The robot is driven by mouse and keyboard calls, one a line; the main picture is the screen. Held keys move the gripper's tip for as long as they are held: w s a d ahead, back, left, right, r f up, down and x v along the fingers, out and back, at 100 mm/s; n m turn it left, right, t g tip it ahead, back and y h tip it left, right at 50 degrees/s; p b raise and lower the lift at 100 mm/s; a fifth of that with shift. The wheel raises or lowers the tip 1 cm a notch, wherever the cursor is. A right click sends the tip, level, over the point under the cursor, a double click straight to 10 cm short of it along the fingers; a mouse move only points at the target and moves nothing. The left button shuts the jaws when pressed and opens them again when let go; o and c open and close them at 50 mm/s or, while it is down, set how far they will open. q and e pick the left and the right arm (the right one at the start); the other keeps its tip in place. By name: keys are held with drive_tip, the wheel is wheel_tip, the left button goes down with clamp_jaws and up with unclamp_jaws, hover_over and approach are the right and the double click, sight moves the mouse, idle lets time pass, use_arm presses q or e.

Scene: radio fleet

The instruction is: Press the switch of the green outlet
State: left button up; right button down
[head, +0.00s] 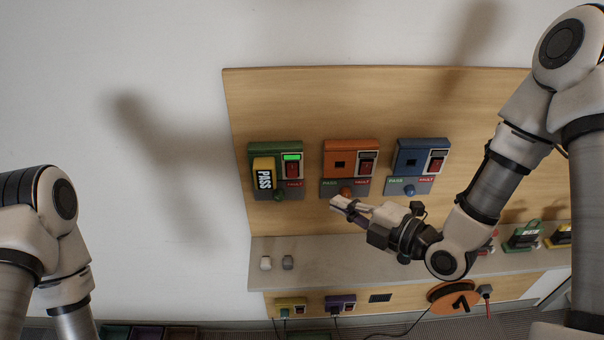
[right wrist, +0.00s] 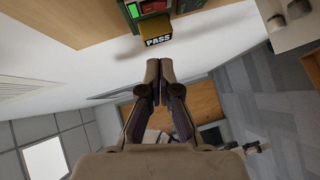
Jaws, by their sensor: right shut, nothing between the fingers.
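The green outlet (head: 275,146) is at the left of a wooden wall panel. Its red switch (head: 292,171) sits under a lit green display (head: 292,157). A yellow block marked PASS (head: 264,173) covers its left side, above a grey PASS/FAULT strip. In the right wrist view the green outlet (right wrist: 153,6) and its yellow PASS block (right wrist: 158,42) are at the top edge. My right gripper (head: 338,203) is shut and empty, below and right of the green outlet, apart from it. Its closed fingertips also show in the right wrist view (right wrist: 159,65). My left gripper is out of view.
An orange outlet (head: 350,146) and a blue outlet (head: 422,143) stand to the right in the same row, each with a red switch. Yellow and purple units (head: 340,303) with cables are lower.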

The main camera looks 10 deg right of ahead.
approach(289, 175)
drive_tip(key=a, duration=0.4)
drive_tip(key=w, duration=0.1)
drive_tip(key=w+p, duration=0.1)
drive_tip(key=w, duration=0.2)
drive_tip(key=shift+w+d+f+p, duration=0.35)
drive_tip(key=shift+w+f, duration=0.05)
drive_tip(key=shift+w+d+f, duration=0.1)
drive_tip(key=shift+a, duration=0.2)
